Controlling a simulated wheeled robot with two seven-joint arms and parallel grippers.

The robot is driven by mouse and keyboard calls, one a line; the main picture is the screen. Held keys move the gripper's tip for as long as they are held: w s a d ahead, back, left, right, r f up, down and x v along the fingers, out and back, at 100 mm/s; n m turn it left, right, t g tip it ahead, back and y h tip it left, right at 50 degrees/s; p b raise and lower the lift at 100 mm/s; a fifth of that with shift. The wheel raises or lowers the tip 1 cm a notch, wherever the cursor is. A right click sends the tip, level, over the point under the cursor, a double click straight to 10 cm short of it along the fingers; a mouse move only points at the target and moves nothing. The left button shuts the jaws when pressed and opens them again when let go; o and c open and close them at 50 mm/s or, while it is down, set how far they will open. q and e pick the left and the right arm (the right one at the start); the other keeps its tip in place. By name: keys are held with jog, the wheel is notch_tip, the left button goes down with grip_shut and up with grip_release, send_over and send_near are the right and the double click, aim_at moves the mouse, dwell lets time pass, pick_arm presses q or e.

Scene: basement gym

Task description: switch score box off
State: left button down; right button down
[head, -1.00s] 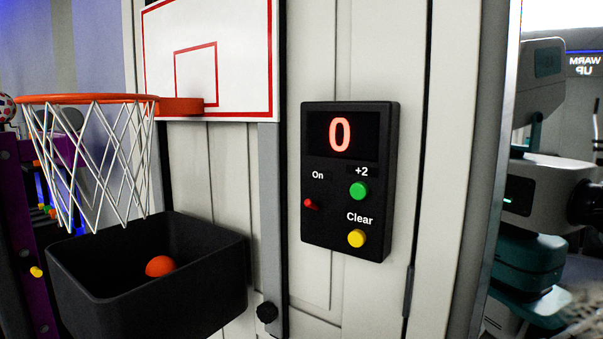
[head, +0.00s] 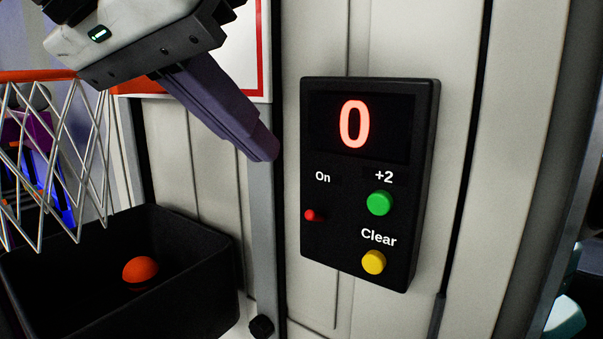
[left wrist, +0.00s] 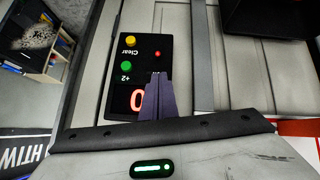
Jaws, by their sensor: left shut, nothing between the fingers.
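The black score box (head: 364,235) is mounted on the pale wall panel, with a lit red 0 on its display. A small red switch (head: 313,215) sits under the word On at its lower left. A green +2 button (head: 379,203) and a yellow Clear button (head: 374,262) are on its right side. My left gripper (head: 268,152) is shut and empty, just left of the box and apart from the switch in the picture. In the left wrist view the shut fingers (left wrist: 157,88) overlap part of the box (left wrist: 148,50); the red switch (left wrist: 157,53) shows beyond their tips. My right gripper is not in view.
The basketball hoop (head: 40,76) and net are at the left, above a black bin (head: 190,290) holding an orange ball (head: 140,270). A grey post (head: 263,230) with a black knob (head: 262,326) stands between bin and box. The wall right of the box is clear.

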aim_at(315, 216)
pick_arm(q)
jog(key=shift+s, duration=0.15)
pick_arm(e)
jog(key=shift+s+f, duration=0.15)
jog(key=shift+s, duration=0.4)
pick_arm(q)
jog(key=x, duration=1)
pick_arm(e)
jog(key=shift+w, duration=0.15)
